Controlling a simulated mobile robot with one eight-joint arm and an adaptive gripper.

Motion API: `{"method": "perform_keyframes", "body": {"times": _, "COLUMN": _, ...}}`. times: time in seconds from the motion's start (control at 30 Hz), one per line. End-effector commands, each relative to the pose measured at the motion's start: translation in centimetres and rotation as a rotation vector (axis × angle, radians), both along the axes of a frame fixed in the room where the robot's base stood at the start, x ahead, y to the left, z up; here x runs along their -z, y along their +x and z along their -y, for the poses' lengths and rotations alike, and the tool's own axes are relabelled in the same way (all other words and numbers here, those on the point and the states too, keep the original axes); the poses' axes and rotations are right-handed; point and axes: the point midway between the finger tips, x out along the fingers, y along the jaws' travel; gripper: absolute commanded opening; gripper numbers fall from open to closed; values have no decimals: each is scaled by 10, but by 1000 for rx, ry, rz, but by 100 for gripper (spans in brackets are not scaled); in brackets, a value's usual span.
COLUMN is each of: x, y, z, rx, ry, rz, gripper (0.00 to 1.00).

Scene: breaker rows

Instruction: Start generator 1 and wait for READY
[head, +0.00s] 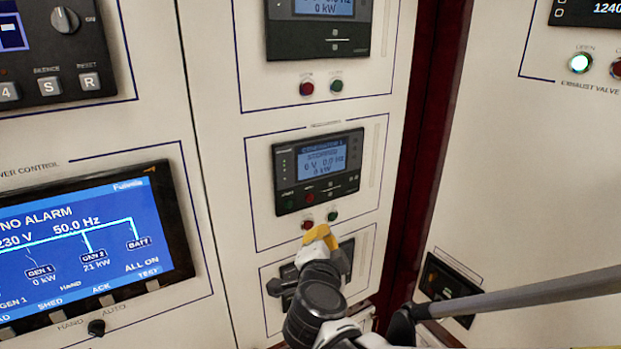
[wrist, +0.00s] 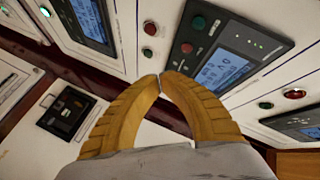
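The generator 1 controller (head: 319,170) is a dark panel in the middle of the head view. Its blue screen reads STOPPED, 0 V, 0.0 Hz, 0 kW. A green button (head: 290,205) and a red button (head: 310,198) sit along its lower edge. My gripper (head: 322,234) is just below this controller, by its red and green lamps. Its yellow fingers are shut and empty, tips together in the wrist view (wrist: 161,77). There the panel that appears to be this controller (wrist: 222,70) lies beyond the tips, with its green button (wrist: 198,22) and red button (wrist: 186,47) clear of them. Contact cannot be told.
A red lamp (head: 307,225) and green lamp (head: 332,216) sit below the controller. Another controller (head: 318,30) is above; one lower down is partly hidden by my arm. A large screen (head: 85,245) at left reads NO ALARM. A grey bar (head: 530,293) crosses the lower right.

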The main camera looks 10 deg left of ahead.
Motion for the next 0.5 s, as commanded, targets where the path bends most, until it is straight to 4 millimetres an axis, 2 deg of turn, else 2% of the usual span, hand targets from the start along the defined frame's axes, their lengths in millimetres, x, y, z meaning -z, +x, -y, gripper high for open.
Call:
{"method": "perform_keyframes", "body": {"times": 0.13, "x": -8, "y": 0, "z": -12, "rx": -11, "ry": 38, "rz": 19, "gripper": 0}}
{"method": "perform_keyframes", "body": {"times": 0.5, "x": -7, "y": 1, "z": -13, "rx": -11, "ry": 42, "rz": 20, "gripper": 0}}
